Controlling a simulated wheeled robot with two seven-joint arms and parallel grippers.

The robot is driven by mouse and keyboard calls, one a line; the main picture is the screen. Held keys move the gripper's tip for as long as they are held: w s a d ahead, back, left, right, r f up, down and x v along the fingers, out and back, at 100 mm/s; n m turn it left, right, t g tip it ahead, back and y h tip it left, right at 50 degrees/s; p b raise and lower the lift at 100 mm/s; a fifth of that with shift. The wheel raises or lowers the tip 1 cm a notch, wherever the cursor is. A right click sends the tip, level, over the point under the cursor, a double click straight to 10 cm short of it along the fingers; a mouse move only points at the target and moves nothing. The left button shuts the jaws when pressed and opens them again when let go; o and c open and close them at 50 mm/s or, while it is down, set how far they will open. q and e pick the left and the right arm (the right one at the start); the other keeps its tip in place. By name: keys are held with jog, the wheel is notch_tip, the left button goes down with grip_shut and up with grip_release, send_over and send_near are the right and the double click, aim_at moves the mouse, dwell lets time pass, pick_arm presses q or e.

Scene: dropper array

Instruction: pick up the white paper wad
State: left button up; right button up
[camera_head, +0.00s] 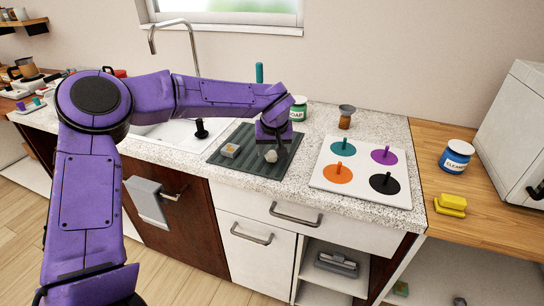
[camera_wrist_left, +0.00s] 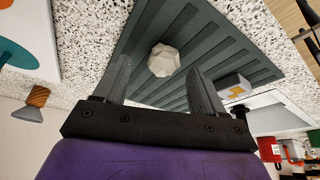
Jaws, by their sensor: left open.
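The white paper wad (camera_head: 271,156) is a small crumpled ball on the dark green ribbed mat (camera_head: 245,170), near the mat's right side. In the left wrist view the wad (camera_wrist_left: 164,60) lies ahead of and between the two fingers. My left gripper (camera_head: 272,145) is above the mat, just behind the wad in the head view. In the wrist view the left gripper (camera_wrist_left: 160,85) is open with nothing between its fingers. Its fingertips are partly hidden in the head view. My right gripper is not in view.
A grey block with a yellow patch (camera_head: 230,150) lies on the mat, left of the wad. A white board with coloured pegged discs (camera_head: 361,188) is to the right. A brown and grey dropper-like item (camera_head: 346,117) and a soap jar (camera_head: 299,109) stand behind. The sink (camera_head: 165,132) is left.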

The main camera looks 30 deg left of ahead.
pick_arm(q)
jog(key=x, duration=0.2)
jog(key=shift+a+f, duration=0.3)
jog(key=shift+a, duration=0.05)
jog(key=c, duration=1.1)
jog(key=shift+r, duration=0.1)
jog(key=shift+c, duration=0.2)
